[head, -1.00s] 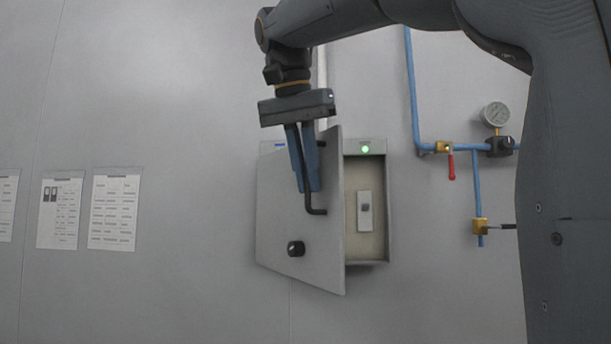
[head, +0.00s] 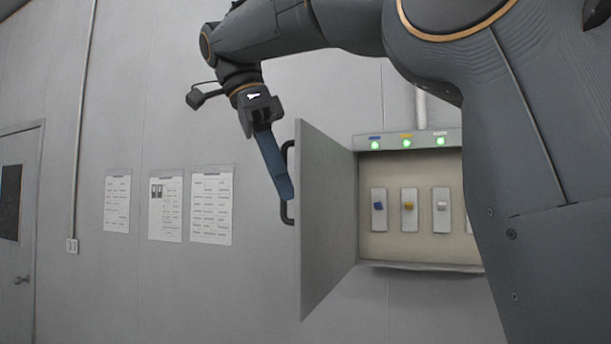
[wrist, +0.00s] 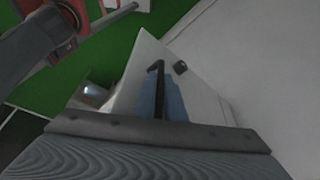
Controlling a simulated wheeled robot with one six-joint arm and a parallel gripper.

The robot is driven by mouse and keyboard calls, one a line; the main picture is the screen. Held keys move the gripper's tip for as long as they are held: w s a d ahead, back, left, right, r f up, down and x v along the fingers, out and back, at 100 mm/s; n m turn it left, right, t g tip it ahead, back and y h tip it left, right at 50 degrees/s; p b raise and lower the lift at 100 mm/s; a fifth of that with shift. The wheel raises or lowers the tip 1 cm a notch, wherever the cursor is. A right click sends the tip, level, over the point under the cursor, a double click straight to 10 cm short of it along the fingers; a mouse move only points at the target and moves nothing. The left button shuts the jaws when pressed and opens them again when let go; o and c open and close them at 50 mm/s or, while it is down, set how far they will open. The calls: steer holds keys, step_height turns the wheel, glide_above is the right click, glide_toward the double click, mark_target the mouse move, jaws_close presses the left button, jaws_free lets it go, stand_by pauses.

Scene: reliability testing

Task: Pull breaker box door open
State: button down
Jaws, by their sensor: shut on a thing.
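The breaker box door (head: 325,220) is a grey panel swung wide open, hinged on the left side of the box and jutting out toward me. Its black bar handle (head: 285,212) is on the door's outer face, to the left. My gripper (head: 284,188) is shut on the handle, with its blue fingers pointing down along it.
Inside the box are blue, yellow and white switches (head: 409,207) under green lights (head: 406,143). Paper sheets (head: 212,206) hang on the wall to the left, with a door (head: 20,240) at the far left.

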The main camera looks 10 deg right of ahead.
steer(key=shift+w+f, duration=0.1)
steer(key=shift+w, duration=0.1)
steer(key=c, duration=1.8)
jaws_free()
steer(key=shift+w+d, duration=0.15)
steer(key=shift+c, duration=0.2)
